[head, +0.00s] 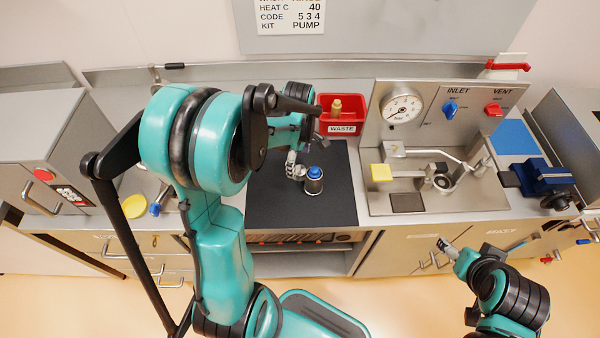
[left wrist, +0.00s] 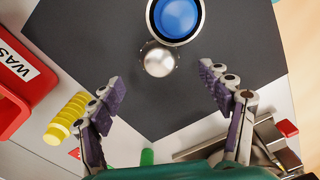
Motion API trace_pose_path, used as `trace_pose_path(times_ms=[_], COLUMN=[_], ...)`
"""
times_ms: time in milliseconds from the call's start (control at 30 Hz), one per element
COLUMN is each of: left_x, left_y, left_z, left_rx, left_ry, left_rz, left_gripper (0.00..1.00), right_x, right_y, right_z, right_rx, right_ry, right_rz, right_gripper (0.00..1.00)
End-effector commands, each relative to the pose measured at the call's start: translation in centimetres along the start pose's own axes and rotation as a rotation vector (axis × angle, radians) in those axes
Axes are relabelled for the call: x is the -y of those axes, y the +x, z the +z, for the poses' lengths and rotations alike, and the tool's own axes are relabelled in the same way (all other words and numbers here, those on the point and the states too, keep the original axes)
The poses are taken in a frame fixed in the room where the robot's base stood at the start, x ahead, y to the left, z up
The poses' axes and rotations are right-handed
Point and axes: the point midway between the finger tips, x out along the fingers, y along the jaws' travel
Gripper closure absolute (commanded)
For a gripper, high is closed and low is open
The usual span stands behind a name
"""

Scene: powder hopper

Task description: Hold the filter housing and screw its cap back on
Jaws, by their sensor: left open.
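The filter housing (head: 314,184) is a silver cylinder with a blue top, upright on the dark mat. Its blue top in a silver ring shows at the top edge of the left wrist view (left wrist: 177,17). A small silver domed piece with studs round its rim (left wrist: 158,60), perhaps the cap, sits close beside it. My left gripper (left wrist: 162,78) is open and empty, with its fingers on either side of the domed piece and apart from it. In the head view the left gripper (head: 293,160) is partly hidden by my arm. My right gripper (head: 446,246) is far right, low before the cabinets; its jaws are unclear.
The dark mat (head: 265,205) is otherwise mostly clear. A red waste bin (head: 326,125) holding a yellow piece stands behind it. The panel (head: 375,140) with gauge and INLET and VENT valves stands to the right. A blue vise (head: 548,176) is at far right.

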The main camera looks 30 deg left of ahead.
Motion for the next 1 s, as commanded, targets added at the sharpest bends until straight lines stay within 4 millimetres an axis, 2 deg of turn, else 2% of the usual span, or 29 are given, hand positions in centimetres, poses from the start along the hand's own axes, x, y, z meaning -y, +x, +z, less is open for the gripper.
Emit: trace_pose_path(times_ms=[233, 500, 600, 933, 1000], left_x=[0.0, -0.1, -0.1, -0.1, -0.1], left_y=[0.5, 4.4, 5.2, 5.1, 5.1], left_z=[0.1, 0.4, 0.4, 0.3, 0.3], left_rx=[0.0, 0.0, 0.0, 0.0, 0.0], left_ry=[0.001, 0.0, 0.0, 0.0, 0.0], left_rz=[0.0, 0.0, 0.0, 0.0, 0.0], left_gripper=[0.22, 0.22, 0.22, 0.22, 0.4], right_x=[0.0, 0.0, 0.0, 0.0, 0.0], right_y=[0.2, 1.6, 1.8, 1.7, 1.7], right_z=[0.1, 1.2, 1.3, 1.2, 1.2], right_rx=[0.0, 0.0, 0.0, 0.0, 0.0], right_ry=[0.0, 0.0, 0.0, 0.0, 0.0], right_rz=[0.0, 0.0, 0.0, 0.0, 0.0], right_gripper=[0.29, 0.29, 0.29, 0.29, 0.29])
